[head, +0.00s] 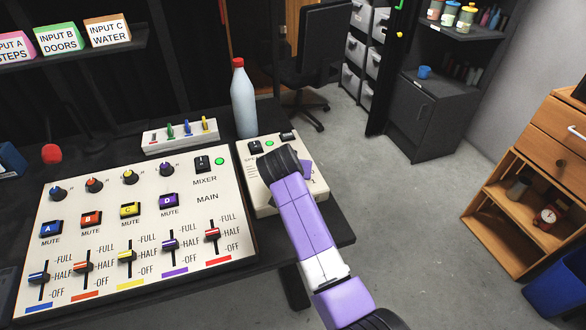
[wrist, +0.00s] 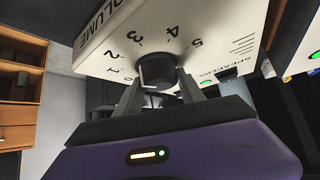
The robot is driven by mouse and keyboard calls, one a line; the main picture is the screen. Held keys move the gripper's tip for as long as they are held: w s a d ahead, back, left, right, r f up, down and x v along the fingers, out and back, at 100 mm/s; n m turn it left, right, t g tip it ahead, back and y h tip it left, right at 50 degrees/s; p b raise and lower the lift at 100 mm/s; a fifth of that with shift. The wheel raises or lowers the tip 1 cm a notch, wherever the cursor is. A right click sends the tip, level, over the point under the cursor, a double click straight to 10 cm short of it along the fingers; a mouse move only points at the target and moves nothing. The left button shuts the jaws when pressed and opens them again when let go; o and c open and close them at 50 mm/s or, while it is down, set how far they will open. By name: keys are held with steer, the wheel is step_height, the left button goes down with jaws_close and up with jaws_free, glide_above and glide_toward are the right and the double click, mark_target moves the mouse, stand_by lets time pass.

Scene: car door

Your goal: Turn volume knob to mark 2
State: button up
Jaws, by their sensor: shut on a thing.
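The speaker box (head: 262,202) is a pale panel on the right end of the dark desk in the head view. My arm covers its middle, so its knob is hidden there. In the wrist view the panel (wrist: 205,28) carries the word VOLUME and an arc of numbers from 0 to 5. The dark round volume knob (wrist: 156,70) stands inside that arc. My gripper (wrist: 158,88) has one finger on each side of the knob and is shut on it. Mark 2 (wrist: 109,53) is left of the knob. I cannot make out the knob's pointer.
The mixer panel (head: 140,250) with coloured knobs, mute buttons and sliders lies left of the speaker box. A bottle with a red cap (head: 243,100) and a small box with coloured levers (head: 180,136) stand behind.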

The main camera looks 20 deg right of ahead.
stand_by(0.3)
steer(key=o, duration=1.4)
steer(key=shift+c, duration=0.2)
steer(key=v, duration=0.7)
steer(key=shift+s+a+r+p, duration=0.15)
steer(key=shift+s+r+p, duration=0.1)
steer(key=shift+p, duration=0.05)
